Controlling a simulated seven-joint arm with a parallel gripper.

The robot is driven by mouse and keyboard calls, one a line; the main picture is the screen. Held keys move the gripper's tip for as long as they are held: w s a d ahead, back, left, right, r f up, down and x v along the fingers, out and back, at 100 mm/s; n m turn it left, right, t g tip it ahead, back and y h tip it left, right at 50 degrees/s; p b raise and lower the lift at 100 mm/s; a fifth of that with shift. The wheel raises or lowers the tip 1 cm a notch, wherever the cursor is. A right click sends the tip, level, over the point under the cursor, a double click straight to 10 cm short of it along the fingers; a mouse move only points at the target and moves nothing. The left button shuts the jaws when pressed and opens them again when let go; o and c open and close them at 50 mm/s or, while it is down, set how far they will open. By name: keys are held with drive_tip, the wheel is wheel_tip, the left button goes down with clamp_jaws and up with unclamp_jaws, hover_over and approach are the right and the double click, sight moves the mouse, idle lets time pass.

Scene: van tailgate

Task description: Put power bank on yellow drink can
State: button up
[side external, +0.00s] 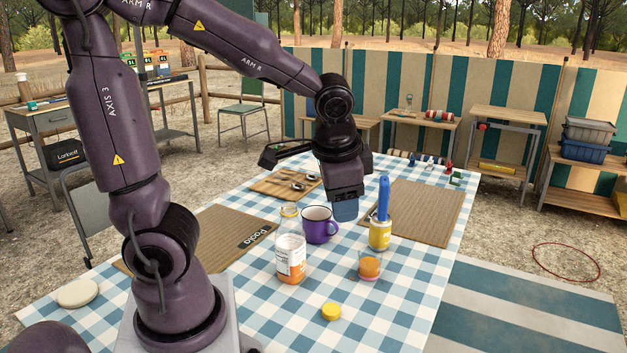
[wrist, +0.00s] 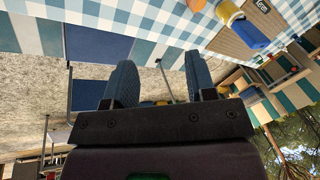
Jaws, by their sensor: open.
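The yellow drink can (side external: 380,236) stands upright on the checked tablecloth, right of the purple mug. A tall blue block, which looks like the power bank (side external: 383,198), stands on end on top of the can, its long side near vertical. Both also show in the wrist view, the can (wrist: 229,12) and the power bank (wrist: 250,36), toward the upper right. My gripper (side external: 345,209) is above the table, left of the power bank and apart from it. In the wrist view its two blue-grey fingers (wrist: 160,80) are spread with nothing held between them.
A purple mug (side external: 320,225), a labelled bottle (side external: 290,258) and a glass of orange drink (side external: 369,265) stand close to the can. A yellow lid (side external: 331,312) lies in front. A brown mat (side external: 425,212) lies behind; the front right of the table is clear.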

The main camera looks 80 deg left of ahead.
drive_tip(key=s+d+r+n+t+h, duration=0.1)
drive_tip(key=s+d+r+t+h, duration=0.1)
drive_tip(key=s+d+r, duration=0.4)
drive_tip(key=shift+d+n+t+h, duration=0.2)
drive_tip(key=shift+n+t+h, duration=0.15)
drive_tip(key=shift+t, duration=0.35)
drive_tip(key=shift+s, duration=0.1)
idle(0.3)
